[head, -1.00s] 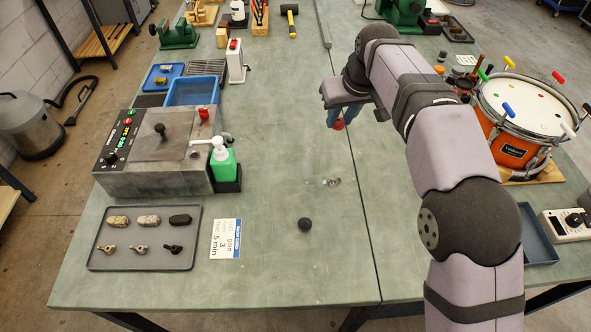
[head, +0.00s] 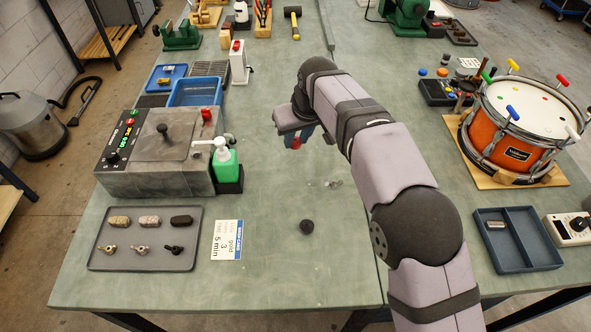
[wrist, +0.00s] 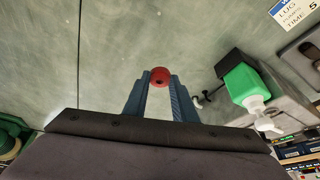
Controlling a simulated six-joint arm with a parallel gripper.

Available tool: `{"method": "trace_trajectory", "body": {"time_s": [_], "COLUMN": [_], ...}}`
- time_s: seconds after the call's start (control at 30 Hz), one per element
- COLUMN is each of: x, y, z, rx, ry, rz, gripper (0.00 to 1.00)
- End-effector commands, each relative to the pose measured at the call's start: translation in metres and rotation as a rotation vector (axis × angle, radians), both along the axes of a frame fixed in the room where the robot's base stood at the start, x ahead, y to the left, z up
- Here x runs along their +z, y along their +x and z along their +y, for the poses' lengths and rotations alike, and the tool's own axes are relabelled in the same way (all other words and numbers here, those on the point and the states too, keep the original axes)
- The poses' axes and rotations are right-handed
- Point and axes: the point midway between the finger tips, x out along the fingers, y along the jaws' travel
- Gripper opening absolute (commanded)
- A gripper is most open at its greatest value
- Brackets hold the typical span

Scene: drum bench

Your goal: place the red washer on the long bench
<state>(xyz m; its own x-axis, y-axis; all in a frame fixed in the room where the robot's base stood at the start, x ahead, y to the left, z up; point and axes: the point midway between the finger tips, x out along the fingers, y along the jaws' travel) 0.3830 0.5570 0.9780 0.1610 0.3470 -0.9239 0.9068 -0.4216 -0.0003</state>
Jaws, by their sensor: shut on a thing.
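My gripper (wrist: 158,88) is shut on the red washer (wrist: 160,76), which sits between the two blue fingertips in the wrist view. The washer is round with a dark centre hole. In the head view the red washer (head: 296,143) shows as a small red spot below my gripper (head: 300,138). The gripper is over the long green bench (head: 270,265), right of the soap bottle. The head view does not clearly show how high the washer is above the bench top.
A green soap bottle (head: 224,163) stands beside the grey ultrasonic cleaner (head: 150,180). A tray of lugs (head: 190,258), a printed card (head: 226,240) and a black knob (head: 306,227) lie at the front. An orange drum (head: 515,150) stands at the right. The bench middle is mostly clear.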

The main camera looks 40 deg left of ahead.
Motion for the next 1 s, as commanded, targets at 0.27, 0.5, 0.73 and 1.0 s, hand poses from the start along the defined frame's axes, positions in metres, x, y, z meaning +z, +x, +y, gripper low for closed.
{"method": "trace_trajectory", "body": {"time_s": [0.27,0.5,0.73,1.0], "x": [-0.001,-0.028,-0.049,-0.061], "y": [0.000,0.000,0.000,0.000], "z": [0.000,-0.001,-0.001,-0.001], "rx": [0.000,0.000,0.000,0.000], "ry": [0.000,-0.004,-0.001,-0.003], "rz": [0.000,0.002,0.000,0.001], "gripper": [0.01,0.01,0.01,0.01]}}
